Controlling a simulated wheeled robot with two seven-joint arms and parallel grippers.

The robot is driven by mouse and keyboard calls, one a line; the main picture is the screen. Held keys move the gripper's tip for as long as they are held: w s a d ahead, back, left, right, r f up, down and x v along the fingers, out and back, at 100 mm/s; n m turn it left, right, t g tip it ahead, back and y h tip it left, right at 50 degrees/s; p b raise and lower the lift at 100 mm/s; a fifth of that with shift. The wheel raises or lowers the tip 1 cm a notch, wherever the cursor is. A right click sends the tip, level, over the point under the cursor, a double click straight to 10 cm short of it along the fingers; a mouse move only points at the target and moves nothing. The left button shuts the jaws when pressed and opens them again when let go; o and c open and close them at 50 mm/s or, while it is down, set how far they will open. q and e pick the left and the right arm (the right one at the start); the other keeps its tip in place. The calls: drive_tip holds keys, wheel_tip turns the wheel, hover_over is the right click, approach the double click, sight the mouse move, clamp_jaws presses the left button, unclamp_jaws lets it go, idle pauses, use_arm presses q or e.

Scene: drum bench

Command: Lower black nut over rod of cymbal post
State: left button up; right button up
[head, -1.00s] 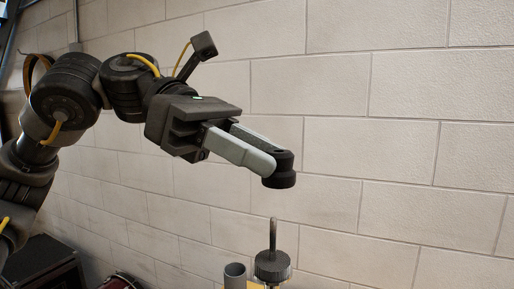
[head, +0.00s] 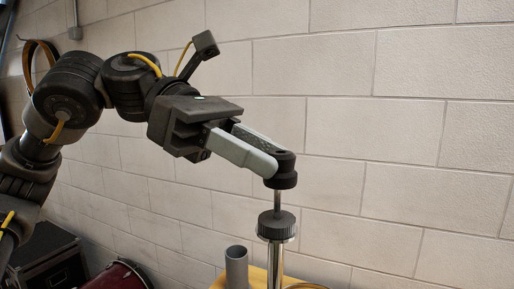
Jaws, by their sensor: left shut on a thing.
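My left gripper (head: 277,158) is shut on the black nut (head: 284,179), a dark round piece held at the fingertips. The cymbal post (head: 275,265) is a shiny upright tube below it, with a black ribbed collar (head: 277,226) near the top. A thin metal rod (head: 277,200) rises from the collar to the underside of the nut. The rod's tip is hidden, and I cannot tell whether it is inside the nut or behind it. A stretch of bare rod shows between nut and collar. My right gripper is not in view.
A grey open tube (head: 236,267) stands left of the post by a yellow-orange surface (head: 259,277). A red drum (head: 116,277) and a dark case (head: 46,265) sit at lower left. A pale block wall (head: 400,120) fills the background.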

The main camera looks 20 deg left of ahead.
sight(261, 215)
use_arm(q)
drive_tip(key=shift+f+b, duration=1.2)
drive_tip(key=shift+f, duration=0.5)
drive_tip(key=o, duration=1)
drive_tip(key=shift+d, duration=0.35)
drive_tip(key=shift+a, duration=0.1)
